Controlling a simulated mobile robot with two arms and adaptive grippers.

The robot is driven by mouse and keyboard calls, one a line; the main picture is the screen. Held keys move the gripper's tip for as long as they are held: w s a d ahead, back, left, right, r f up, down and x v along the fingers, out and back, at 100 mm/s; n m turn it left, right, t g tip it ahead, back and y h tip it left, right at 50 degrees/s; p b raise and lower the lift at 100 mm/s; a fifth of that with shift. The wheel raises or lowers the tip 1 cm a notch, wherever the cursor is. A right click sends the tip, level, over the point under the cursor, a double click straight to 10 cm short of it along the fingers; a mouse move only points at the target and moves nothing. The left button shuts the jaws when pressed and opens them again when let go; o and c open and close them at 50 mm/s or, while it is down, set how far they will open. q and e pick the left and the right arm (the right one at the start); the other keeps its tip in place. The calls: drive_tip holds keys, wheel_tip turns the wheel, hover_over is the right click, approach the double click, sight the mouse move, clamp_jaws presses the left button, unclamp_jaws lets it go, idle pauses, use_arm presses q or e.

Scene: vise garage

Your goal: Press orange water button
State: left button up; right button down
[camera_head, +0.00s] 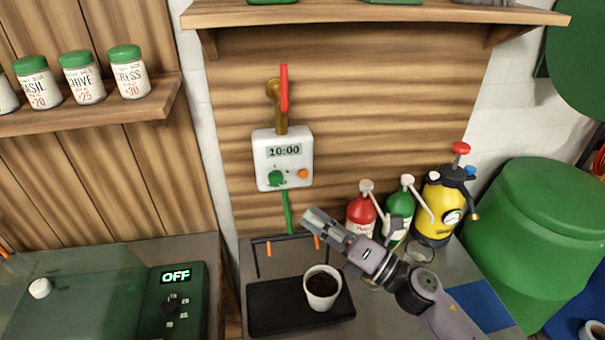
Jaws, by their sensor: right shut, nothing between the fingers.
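The orange button (303,174) is a small round knob at the lower right of a white wall unit (283,158). The unit has a display reading 10:00 and a green knob (276,179) at its lower left. A red lever on a brass tap rises above it, and a green hose hangs below. My right gripper (308,216) comes in from the lower right. It is shut and empty, with its tip below the unit and apart from the orange button. My left gripper is not in view.
Red (361,215) and green (399,212) bottles and a yellow sprayer (438,208) stand right of the gripper. A wooden shelf (370,14) overhangs above.

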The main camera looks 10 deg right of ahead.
sight(303, 174)
drive_tip(key=w+b, duration=0.1)
drive_tip(key=w, duration=0.8)
idle(1.5)
drive_tip(key=shift+w+b, duration=0.35)
drive_tip(key=shift+w+r, duration=0.1)
drive_tip(key=shift+w, duration=0.35)
idle(0.9)
drive_tip(key=shift+s, duration=0.85)
